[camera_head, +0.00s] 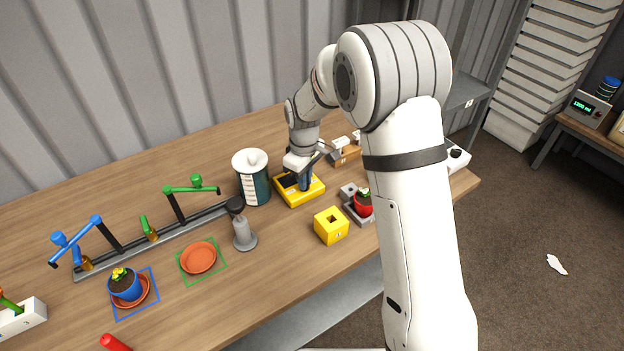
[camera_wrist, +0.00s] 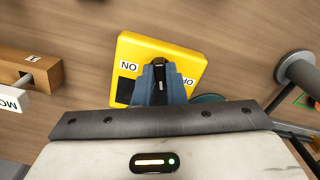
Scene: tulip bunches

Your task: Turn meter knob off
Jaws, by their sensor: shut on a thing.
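The yellow meter (camera_head: 301,194) sits on the wooden table near its middle. In the wrist view, the meter (camera_wrist: 185,48) shows a label at its left that reads ON upside down, a dark panel below that label, and a partly covered OFF label at its right. My gripper (camera_head: 305,183) reaches down onto the meter from above. In the wrist view, my gripper's blue-grey fingers (camera_wrist: 160,75) are shut on the narrow black knob (camera_wrist: 159,66) between them. The fingers hide most of the knob, so its pointing direction is unclear.
A dark green canister (camera_head: 256,185) stands close left of the meter. A yellow block with a square hole (camera_head: 331,226) and a red pot (camera_head: 363,205) are to the right. A grey stand (camera_head: 242,232) is at the front left. The front table strip is partly clear.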

